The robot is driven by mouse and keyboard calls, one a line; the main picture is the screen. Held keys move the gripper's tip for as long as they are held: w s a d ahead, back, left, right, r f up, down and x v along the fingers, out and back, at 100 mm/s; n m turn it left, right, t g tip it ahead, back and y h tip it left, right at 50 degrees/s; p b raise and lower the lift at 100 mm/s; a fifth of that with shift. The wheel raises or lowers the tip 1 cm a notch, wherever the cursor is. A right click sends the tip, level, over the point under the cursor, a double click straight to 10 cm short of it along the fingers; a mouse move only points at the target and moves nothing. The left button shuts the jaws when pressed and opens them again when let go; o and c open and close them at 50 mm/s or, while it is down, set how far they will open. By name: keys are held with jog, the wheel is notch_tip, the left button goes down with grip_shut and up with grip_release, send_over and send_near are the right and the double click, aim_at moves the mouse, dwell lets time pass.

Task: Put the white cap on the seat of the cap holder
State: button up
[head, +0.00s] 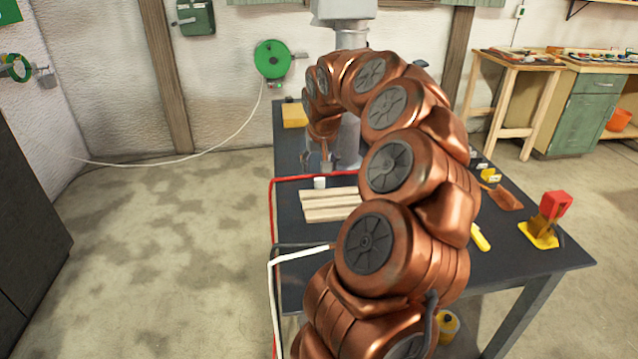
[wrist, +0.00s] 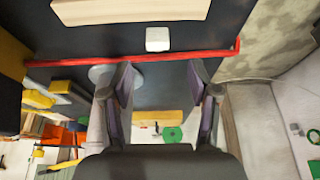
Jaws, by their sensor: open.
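The white cap (head: 320,183) is a small pale block-like piece standing on the dark table beside the far end of the wooden slats. It also shows in the wrist view (wrist: 157,39), ahead of and between my fingers. My gripper (head: 316,160) is open and empty, apart from the cap. In the wrist view its fingers (wrist: 160,82) are spread, with the red lath (wrist: 130,59) crossing between them and the cap. I cannot pick out the cap holder or its seat for sure; my arm covers much of the table in the head view.
Pale wooden slats (head: 330,204) lie near the cap. The red lath (head: 271,215) and a white lath (head: 270,300) bend around the table's left edge. A grey column (head: 348,140) stands at the back. A red-and-yellow device (head: 548,215) stands at the right. Bare floor lies left.

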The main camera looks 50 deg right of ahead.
aim_at(319, 178)
jog(key=shift+p+x, duration=0.35)
jog(key=shift+x, duration=2.65)
jog(key=shift+s, duration=0.15)
jog(key=shift+c, duration=0.4)
jog(key=c, duration=0.9)
jog(key=shift+o, duration=0.2)
